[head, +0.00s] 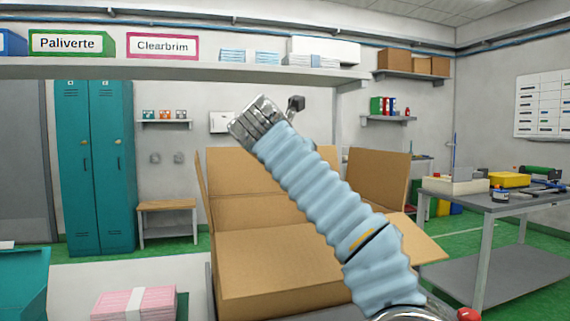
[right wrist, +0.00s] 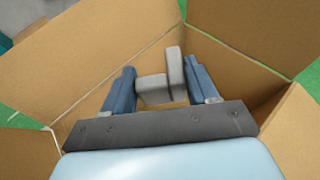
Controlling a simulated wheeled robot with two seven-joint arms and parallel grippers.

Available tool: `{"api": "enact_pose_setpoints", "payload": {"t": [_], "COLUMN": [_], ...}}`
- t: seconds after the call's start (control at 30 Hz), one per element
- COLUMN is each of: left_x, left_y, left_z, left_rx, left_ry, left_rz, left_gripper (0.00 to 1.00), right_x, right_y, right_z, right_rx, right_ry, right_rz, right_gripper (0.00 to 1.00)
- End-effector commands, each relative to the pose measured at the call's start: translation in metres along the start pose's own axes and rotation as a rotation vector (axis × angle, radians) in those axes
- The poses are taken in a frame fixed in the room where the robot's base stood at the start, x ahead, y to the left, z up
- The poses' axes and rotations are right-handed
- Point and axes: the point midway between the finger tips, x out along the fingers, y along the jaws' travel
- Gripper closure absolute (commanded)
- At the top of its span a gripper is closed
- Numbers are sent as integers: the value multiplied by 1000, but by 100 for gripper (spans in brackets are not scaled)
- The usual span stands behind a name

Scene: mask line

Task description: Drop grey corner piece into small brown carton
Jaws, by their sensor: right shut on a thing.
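The grey corner piece (right wrist: 160,84) shows in the right wrist view as a light grey L-shaped block between the two blue fingers of my right gripper (right wrist: 162,88). The gripper is shut on it. The brown carton (head: 290,262) stands open in the middle of the head view with its flaps spread. In the right wrist view, the carton's cardboard walls (right wrist: 95,65) surround the gripper and the piece, with the carton's inside beyond them. In the head view my right arm reaches up across the carton; fingertips and piece cannot be made out there. My left gripper is not in view.
A grey workbench (head: 500,203) with a yellow box and tools stands at the right. A pink bundle (head: 135,303) lies on a white surface at the lower left, beside a teal bin (head: 22,285). A shelf (head: 180,70) with labelled boxes runs across the top.

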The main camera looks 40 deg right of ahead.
Motion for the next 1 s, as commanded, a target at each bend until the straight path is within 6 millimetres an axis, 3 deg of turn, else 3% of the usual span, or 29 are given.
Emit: {"api": "enact_pose_setpoints", "payload": {"t": [0.5, 0.87, 0.9, 1.0], "left_x": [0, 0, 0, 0], "left_y": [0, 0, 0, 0], "left_z": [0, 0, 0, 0], "left_rx": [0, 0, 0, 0], "left_ry": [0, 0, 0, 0], "left_rz": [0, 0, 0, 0], "left_gripper": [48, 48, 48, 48], "right_x": [20, 23, 22, 22], "right_y": [0, 0, 0, 0], "right_z": [-48, -54, -54, -54], "right_rx": [0, 1, 1, 1], "right_ry": [0, 1, 1, 0], "right_rz": [0, 0, 0, 0], "right_gripper": [70, 70, 38, 23]}}
